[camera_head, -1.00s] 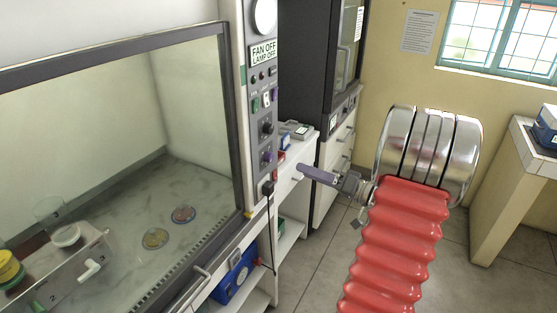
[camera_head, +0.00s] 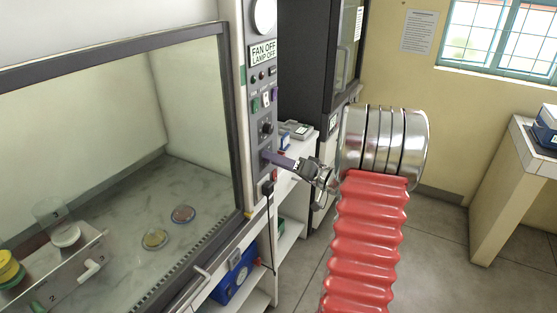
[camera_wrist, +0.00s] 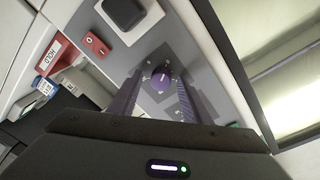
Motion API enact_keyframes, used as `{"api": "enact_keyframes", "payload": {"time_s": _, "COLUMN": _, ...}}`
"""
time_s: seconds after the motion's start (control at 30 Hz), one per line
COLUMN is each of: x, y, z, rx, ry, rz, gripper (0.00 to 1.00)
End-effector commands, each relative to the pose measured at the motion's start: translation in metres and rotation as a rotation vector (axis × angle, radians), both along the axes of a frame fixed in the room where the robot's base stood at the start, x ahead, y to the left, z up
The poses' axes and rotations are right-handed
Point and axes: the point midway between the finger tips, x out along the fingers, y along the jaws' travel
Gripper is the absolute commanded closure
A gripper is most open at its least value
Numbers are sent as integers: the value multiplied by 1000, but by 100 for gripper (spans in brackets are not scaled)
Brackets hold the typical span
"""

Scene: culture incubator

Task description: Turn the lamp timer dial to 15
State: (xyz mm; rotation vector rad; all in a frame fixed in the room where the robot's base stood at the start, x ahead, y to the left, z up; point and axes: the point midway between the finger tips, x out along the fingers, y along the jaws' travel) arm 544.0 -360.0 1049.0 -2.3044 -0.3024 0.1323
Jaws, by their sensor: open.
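A round purple dial (camera_wrist: 160,81) with a light mark on its face sits on a dark plate on the grey control panel in the wrist view. Small marks surround it, too small to read. My gripper (camera_wrist: 159,88) is open, with one purple finger on each side of the dial. I cannot tell whether the fingers touch it. In the head view, my gripper (camera_head: 268,156) reaches left to the panel (camera_head: 261,84) and hides this dial. A black knob (camera_head: 267,129) sits just above my fingers there. No label naming the lamp timer is readable.
A red switch (camera_wrist: 96,43) and a dark square block (camera_wrist: 122,13) are near the dial. The glass-fronted cabinet with dishes (camera_head: 183,214) is left; a white shelf unit (camera_head: 288,243) stands below my gripper.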

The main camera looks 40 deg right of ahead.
Motion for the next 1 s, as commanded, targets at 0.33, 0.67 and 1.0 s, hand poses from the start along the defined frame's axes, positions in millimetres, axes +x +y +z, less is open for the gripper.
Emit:
{"api": "enact_keyframes", "payload": {"time_s": 0.33, "x": 0, "y": 0, "z": 0, "rx": 0, "ry": 0, "rz": 0, "gripper": 67}}
{"api": "enact_keyframes", "payload": {"time_s": 0.67, "x": -1, "y": -1, "z": 0, "rx": 0, "ry": 1, "rz": -1, "gripper": 90}}
{"api": "enact_keyframes", "payload": {"time_s": 1.0, "x": -2, "y": -5, "z": -2, "rx": 14, "ry": 9, "rz": -10, "gripper": 96}}
